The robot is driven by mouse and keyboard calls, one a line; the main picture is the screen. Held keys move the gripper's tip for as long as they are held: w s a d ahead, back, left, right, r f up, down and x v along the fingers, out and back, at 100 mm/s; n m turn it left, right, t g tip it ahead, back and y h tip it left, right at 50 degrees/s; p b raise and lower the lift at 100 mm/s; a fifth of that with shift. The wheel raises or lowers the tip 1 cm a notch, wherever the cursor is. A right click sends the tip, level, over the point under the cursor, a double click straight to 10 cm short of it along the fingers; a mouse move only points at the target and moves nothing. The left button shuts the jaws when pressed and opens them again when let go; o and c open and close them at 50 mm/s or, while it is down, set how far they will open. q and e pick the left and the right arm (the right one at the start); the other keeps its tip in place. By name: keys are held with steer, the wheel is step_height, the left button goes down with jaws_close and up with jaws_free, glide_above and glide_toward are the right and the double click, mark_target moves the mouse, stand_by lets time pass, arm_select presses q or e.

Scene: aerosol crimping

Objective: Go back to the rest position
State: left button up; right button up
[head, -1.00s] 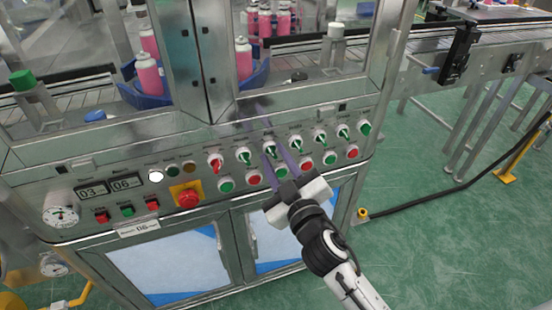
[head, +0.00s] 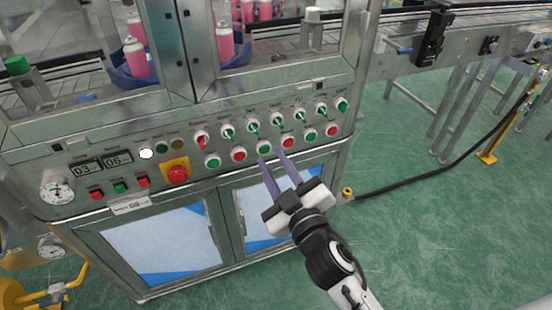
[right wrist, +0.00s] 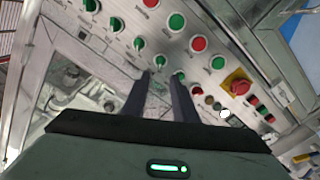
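My right gripper (head: 272,156) is in front of the machine's control panel (head: 60,155), with two long purple-grey fingers pointing up at the lower row of buttons. The fingers are apart and nothing is between them. In the right wrist view the gripper (right wrist: 162,77) also shows a gap between its dark fingers, with the panel behind. I cannot tell the exact distance from the fingertips to the panel. My left gripper is not in view.
The panel carries green and red knobs and buttons, a red emergency stop (head: 177,175) and a pressure gauge (head: 57,188). Pink cans (head: 136,58) stand behind the machine's windows. A conveyor (head: 475,50) runs at right. The green floor (head: 440,230) at lower right is mostly clear, crossed by a black hose (head: 420,182).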

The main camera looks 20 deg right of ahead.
steer(key=shift+w, duration=0.1)
stand_by(0.3)
steer(key=s+d+f+m+g, duration=0.1)
steer(key=s+f+g, duration=0.2)
steer(key=s+f, duration=0.4)
steer(key=s+f+m+g, duration=0.2)
steer(key=s+f+g, duration=0.1)
steer(key=s+f, duration=0.5)
steer(key=s+d+f+m+g+y, duration=0.1)
steer(key=s+f+m+g, duration=0.1)
steer(key=s+f, duration=0.6)
step_height(320, 180, down, 3)
steer(key=shift+d+f+g, duration=0.1)
steer(key=shift+d+g, duration=0.25)
steer(key=shift+g, duration=0.35)
